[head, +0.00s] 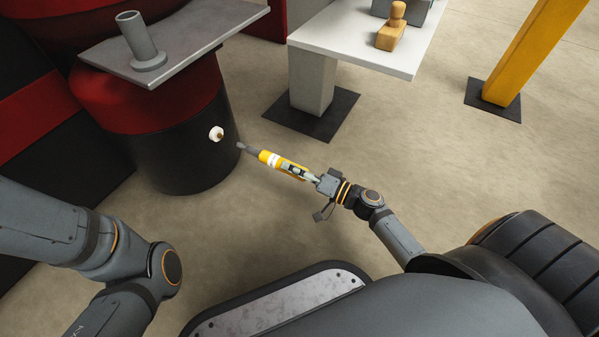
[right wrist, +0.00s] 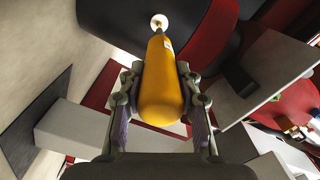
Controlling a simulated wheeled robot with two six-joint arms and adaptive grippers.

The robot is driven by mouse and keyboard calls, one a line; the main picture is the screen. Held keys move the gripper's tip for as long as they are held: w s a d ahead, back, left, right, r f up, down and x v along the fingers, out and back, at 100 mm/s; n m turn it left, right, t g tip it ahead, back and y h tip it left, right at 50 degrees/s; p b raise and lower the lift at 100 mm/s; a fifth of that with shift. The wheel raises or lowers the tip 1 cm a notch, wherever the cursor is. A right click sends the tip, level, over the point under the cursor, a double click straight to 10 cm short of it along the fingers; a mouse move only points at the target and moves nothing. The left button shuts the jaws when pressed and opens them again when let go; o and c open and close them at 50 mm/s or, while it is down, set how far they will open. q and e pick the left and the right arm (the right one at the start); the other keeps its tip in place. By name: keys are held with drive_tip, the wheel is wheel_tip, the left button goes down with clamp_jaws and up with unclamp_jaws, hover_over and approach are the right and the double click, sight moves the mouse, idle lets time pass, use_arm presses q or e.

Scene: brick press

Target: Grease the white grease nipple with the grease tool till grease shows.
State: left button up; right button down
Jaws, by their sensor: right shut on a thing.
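The white grease nipple (head: 216,133) sticks out from the dark lower side of the red and black press body. It also shows in the right wrist view (right wrist: 159,21), just past the far end of the tool. My right gripper (head: 310,178) is shut on the yellow grease tool (head: 270,159), which also fills the middle of the right wrist view (right wrist: 162,90). The tool's grey tip (head: 242,146) points toward the nipple, with a small gap between them in the head view. My left gripper is out of view; only my left arm shows.
A grey plate (head: 185,45) with an upright grey tube (head: 137,38) juts out above the nipple. A white table (head: 345,40) with a wooden stamp-like thing (head: 392,27) stands behind. A yellow post (head: 530,55) is at the right. The floor between is clear.

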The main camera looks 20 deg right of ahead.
sight(280, 162)
drive_tip(key=shift+x, duration=2.55)
drive_tip(key=shift+w+a+r, duration=0.1)
drive_tip(key=shift+w+a, duration=0.15)
drive_tip(key=shift+w, duration=0.05)
drive_tip(key=shift+s+d, duration=0.45)
drive_tip(key=shift+s, duration=0.1)
